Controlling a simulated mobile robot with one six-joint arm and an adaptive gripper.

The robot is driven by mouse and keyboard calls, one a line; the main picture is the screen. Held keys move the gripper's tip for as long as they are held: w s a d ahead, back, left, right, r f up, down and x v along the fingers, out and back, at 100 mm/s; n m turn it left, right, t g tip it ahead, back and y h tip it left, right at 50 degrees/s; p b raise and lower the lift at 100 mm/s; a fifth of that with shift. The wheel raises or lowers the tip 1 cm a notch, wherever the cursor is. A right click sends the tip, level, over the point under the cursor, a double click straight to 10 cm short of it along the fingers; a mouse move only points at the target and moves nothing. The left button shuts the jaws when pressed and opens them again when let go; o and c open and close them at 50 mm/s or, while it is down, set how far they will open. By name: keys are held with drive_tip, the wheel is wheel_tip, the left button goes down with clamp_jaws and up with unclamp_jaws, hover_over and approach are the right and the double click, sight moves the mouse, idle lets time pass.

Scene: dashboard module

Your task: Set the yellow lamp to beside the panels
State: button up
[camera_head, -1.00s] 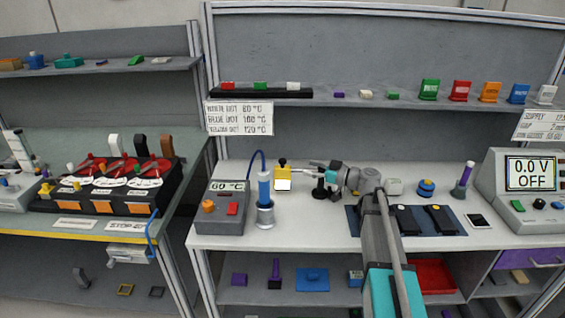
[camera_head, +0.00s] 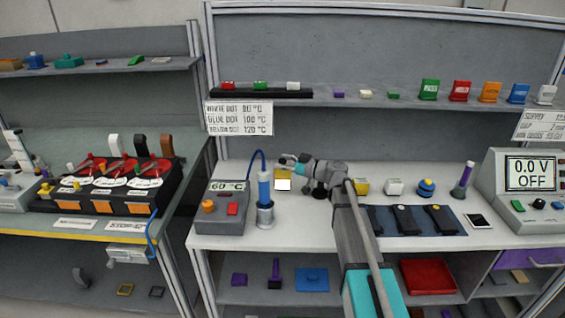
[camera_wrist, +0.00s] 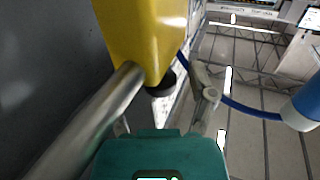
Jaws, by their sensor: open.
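The yellow lamp (camera_head: 283,174) stands upright on the white bench, right of the hot-plate unit, with a white patch low on its front. My gripper (camera_head: 287,160) is at its top and hides its black knob in the head view. In the wrist view the lamp's yellow body (camera_wrist: 140,35) fills the top, with the black knob (camera_wrist: 160,88) between my open fingers (camera_wrist: 168,80). Contact cannot be told. The black panels (camera_head: 405,220) lie on a dark blue mat (camera_head: 463,226) to the right.
The blue cylinder (camera_head: 264,187) with its cable stands close left of the lamp. Another yellow block (camera_head: 361,186), a white block (camera_head: 394,187) and a blue-yellow knob (camera_head: 426,188) stand behind the mat. A phone-like slab (camera_head: 479,220) lies right of it. A shelf (camera_head: 310,101) runs above.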

clamp_jaws()
idle(0.3)
